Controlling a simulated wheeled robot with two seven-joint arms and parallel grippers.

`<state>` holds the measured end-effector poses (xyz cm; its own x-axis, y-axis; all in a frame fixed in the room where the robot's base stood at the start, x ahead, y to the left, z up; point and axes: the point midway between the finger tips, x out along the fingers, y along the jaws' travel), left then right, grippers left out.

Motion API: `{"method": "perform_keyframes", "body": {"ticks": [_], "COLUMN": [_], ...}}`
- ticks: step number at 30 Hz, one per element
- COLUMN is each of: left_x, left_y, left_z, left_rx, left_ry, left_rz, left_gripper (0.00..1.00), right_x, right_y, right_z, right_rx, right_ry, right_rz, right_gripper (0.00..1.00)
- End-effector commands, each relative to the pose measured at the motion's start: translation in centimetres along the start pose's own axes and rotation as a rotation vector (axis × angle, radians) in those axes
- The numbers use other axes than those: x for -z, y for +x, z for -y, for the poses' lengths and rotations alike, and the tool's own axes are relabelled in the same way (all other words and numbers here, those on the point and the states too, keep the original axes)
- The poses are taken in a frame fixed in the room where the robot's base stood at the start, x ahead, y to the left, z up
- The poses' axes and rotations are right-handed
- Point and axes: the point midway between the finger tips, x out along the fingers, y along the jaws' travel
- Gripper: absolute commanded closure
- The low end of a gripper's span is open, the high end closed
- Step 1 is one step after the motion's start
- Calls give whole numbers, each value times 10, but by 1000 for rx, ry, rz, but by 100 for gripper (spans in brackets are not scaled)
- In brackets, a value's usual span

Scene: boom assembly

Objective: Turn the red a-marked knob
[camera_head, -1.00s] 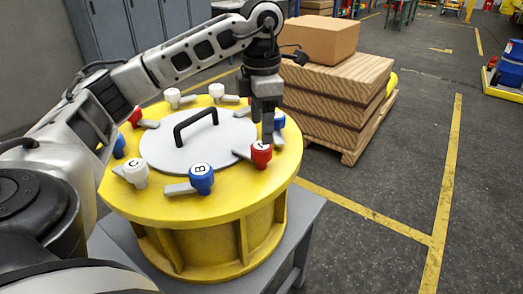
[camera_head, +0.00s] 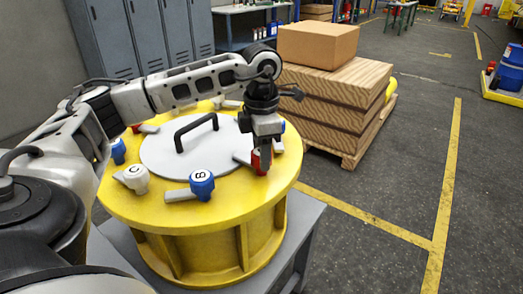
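The red knob (camera_head: 255,162) sits at the right front of a round yellow drum lid. Its A mark is hidden now behind a finger of my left gripper (camera_head: 263,160). The gripper points down at the knob, its fingers level with the knob's head. One finger covers the near side of the knob; the other cannot be made out, so I cannot tell whether the fingers are closed on it. A grey tab (camera_head: 241,157) extends from the knob towards the lid's centre. My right gripper is not in view.
A blue B knob (camera_head: 202,184) and a white C knob (camera_head: 136,179) stand along the lid's front edge. A black handle (camera_head: 196,130) rises from the grey centre plate (camera_head: 200,155). A wooden pallet stack (camera_head: 335,95) with a cardboard box (camera_head: 318,43) stands behind.

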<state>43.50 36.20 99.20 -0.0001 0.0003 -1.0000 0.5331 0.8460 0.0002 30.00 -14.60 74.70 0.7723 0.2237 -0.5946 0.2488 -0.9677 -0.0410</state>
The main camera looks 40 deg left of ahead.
Motion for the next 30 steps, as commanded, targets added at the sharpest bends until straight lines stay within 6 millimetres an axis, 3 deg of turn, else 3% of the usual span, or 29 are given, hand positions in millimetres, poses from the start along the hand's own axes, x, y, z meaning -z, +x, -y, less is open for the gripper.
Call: {"method": "perform_keyframes", "body": {"ticks": [14, 30], "left_x": [0, -1], "left_y": [0, -2], "left_z": [0, 0], "left_rx": [1, 1], "left_ry": [-139, -632], "left_rz": [1, 2], "left_gripper": [80, 80], "right_x": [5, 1], "right_y": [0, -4], "right_z": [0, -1], "right_rx": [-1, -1], "right_ry": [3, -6], "right_rz": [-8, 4], "right_gripper": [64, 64]}}
